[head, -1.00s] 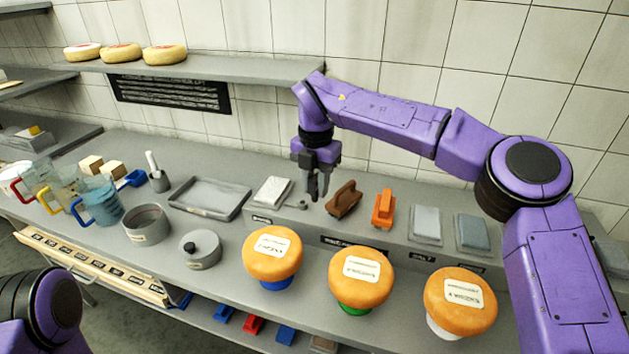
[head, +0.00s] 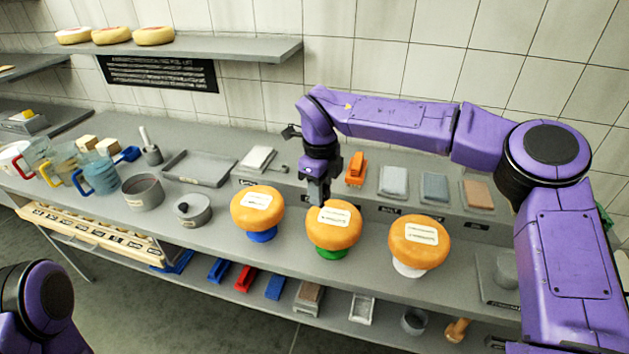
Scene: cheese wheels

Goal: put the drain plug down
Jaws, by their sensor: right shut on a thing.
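My right gripper (head: 317,196) points down, its jaws shut, just behind and above the middle orange cheese wheel (head: 334,236). The drain plug between its fingers is too small and too hidden to make out clearly. I cannot tell whether the fingers touch the wheel or only overlap it in the picture. A small grey piece (head: 282,169) lies beside the white folded cloth (head: 258,158) on the raised ledge. My left gripper is out of view; only part of that arm shows at the lower left.
Orange wheels stand on a blue base (head: 262,236), a green base (head: 332,253) and a white base (head: 409,269). An orange brush (head: 356,168) and several pads lie along the ledge. A pot (head: 193,210), grey tray (head: 199,168) and jugs stand left. A lower shelf holds blocks.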

